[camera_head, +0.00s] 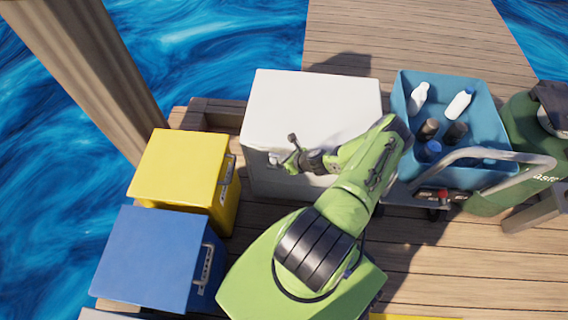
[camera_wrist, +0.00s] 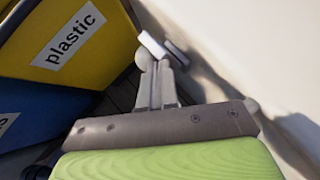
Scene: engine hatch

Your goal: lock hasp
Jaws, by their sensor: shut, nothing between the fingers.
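A white box (camera_head: 312,100) with its lid down stands on the dock in the head view. Its pale wall (camera_wrist: 255,50) fills the right of the wrist view. My gripper (camera_head: 292,149) is at the near left part of the box's front, close to the wall. In the wrist view my gripper (camera_wrist: 163,48) has its fingertips together and empty, beside the wall.
A yellow bin (camera_head: 180,170) labelled plastic and a blue bin (camera_head: 155,260) stand to the left. Water lies beyond the dock's left edge.

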